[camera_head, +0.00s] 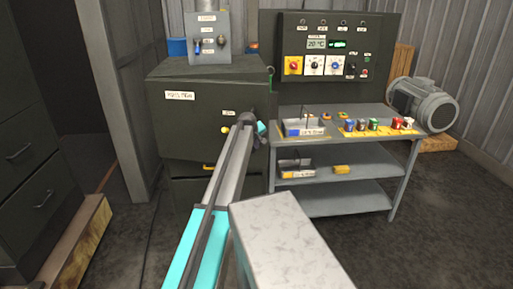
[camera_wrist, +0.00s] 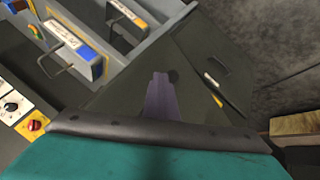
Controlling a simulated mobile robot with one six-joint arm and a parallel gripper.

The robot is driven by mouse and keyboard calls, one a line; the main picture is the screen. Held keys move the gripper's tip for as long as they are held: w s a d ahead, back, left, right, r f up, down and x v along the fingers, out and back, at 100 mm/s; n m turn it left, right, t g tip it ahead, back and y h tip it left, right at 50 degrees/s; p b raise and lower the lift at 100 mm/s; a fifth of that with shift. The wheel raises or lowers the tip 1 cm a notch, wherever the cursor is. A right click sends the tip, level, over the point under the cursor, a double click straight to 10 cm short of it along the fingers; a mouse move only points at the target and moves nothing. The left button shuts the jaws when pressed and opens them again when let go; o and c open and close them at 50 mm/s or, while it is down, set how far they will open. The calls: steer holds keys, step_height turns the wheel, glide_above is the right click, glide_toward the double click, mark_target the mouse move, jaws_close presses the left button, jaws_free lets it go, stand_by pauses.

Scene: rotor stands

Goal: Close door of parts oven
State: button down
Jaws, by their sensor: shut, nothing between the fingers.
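The parts oven (camera_head: 180,96) is a dark grey box with a white label, standing on a dark cabinet at the back left. Its front (camera_head: 185,132) looks flat, and I cannot tell whether the door is fully closed or slightly ajar. A small yellow part (camera_head: 224,130) shows on the front near its right side. My gripper (camera_head: 250,122) is at the right side of the oven front, shut and empty. My arm hides the lower right of the front. In the wrist view, a dark panel (camera_wrist: 115,100) lies beyond my wrist; contact is unclear.
A grey bench (camera_head: 345,116) with blue trays (camera_head: 304,128) and coloured parts stands to the right. A control panel (camera_head: 325,65) rises behind it, and a motor (camera_head: 423,103) sits at its right end. A drawer cabinet (camera_head: 35,150) stands left. The floor right of my arm is clear.

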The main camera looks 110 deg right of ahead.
steer(key=shift+w, duration=0.25)
steer(key=s+a+r+b, duration=0.1)
steer(key=a+r+b, duration=0.2)
steer(key=a+r, duration=0.5)
steer(key=shift+s+a, duration=0.3)
steer(key=shift+a, duration=0.4)
steer(key=shift+w, duration=0.1)
